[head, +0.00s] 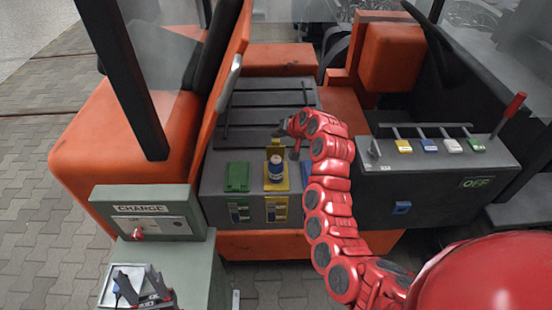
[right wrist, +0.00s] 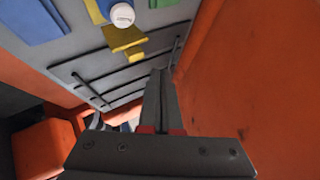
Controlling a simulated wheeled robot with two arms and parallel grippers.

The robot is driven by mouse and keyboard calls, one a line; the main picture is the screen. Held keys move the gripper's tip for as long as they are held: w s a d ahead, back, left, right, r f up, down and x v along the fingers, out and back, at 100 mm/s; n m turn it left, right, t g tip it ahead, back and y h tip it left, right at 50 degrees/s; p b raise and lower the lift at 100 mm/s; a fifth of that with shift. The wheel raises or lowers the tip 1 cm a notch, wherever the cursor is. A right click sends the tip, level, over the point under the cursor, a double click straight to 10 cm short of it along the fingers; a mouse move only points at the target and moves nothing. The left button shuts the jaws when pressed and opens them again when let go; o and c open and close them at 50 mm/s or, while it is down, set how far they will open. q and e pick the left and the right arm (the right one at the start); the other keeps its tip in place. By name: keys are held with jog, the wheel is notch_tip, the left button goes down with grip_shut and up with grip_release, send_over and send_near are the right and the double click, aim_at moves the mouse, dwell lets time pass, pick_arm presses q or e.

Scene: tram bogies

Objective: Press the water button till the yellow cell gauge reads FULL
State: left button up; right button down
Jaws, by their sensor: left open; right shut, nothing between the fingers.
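The yellow cell (head: 266,184) sits between the green cell (head: 237,177) and a blue one (head: 306,172) in the grey battery box. A blue-and-white capped piece (head: 276,170) stands on it; its white top (right wrist: 122,15) shows in the right wrist view. The gauge (head: 276,211) on the box front below is too small to read. I cannot tell which part is the water button. My right gripper (right wrist: 160,75) is shut and empty, near the raised yellow flap (right wrist: 122,38), apart from the capped piece. My left gripper (head: 140,283) is open at the lower left.
A CHARGE box (head: 152,227) with a red knob stands left of the battery box. A right console (head: 440,175) carries yellow, blue, white and green pads, a red lever (head: 510,112) and an OFF display (head: 478,182). Orange body panels (right wrist: 235,90) rise beside my right gripper.

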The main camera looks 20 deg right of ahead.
aim_at(274, 158)
jog(key=shift+f+b, duration=1.55)
jog(key=shift+f, duration=2.65)
jog(key=shift+f+b, duration=0.45)
jog(key=shift+b, duration=0.05)
jog(key=shift+f+b, duration=0.55)
jog(key=shift+f, duration=0.3)
jog(key=shift+r+p, duration=0.35)
jog(key=shift+r, duration=0.95)
jog(key=shift+r+p, duration=0.6)
jog(key=shift+r, duration=1.95)
